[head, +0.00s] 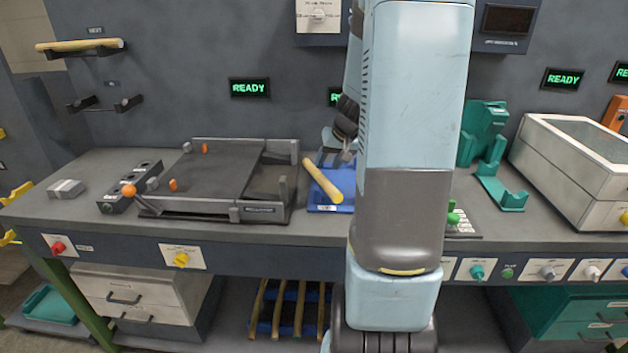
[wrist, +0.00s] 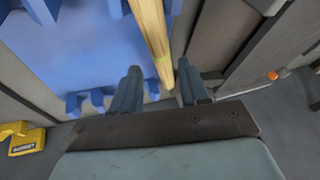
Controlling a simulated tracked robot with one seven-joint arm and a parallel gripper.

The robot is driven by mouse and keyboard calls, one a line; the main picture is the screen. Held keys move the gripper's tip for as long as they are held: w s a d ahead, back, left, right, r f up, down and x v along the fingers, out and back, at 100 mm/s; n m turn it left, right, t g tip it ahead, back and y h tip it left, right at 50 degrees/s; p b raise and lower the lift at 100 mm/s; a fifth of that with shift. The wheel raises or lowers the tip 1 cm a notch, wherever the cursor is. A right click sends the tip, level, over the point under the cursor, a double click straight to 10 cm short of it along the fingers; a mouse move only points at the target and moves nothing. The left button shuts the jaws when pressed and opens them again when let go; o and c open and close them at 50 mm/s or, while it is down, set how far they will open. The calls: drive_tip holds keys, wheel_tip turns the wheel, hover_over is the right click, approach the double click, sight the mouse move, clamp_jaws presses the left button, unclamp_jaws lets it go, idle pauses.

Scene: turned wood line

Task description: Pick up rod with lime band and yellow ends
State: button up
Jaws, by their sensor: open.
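A pale yellow wooden rod (head: 322,181) lies tilted over a blue holder (head: 318,207) on the bench, left of my arm in the head view. In the wrist view the rod (wrist: 150,32) runs down from the top edge, with a faint lime-green band near its lower end. The colour of its end faces is not clear. My gripper (wrist: 160,72) is open, and the rod's lower end shows in the gap between its two fingers. I cannot tell whether either finger touches it. In the head view my gripper (head: 337,150) is partly hidden by my arm.
A dark framed tray (head: 215,178) stands left of the blue holder (wrist: 75,60). Another rod (head: 80,45) rests on a wall bracket, and several lie on the shelf below. A green stand (head: 502,190) and a white box (head: 570,165) are at right.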

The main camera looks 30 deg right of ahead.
sight(322, 174)
drive_tip(key=shift+x, duration=3.85)
drive_tip(key=shift+c, duration=0.2)
clamp_jaws()
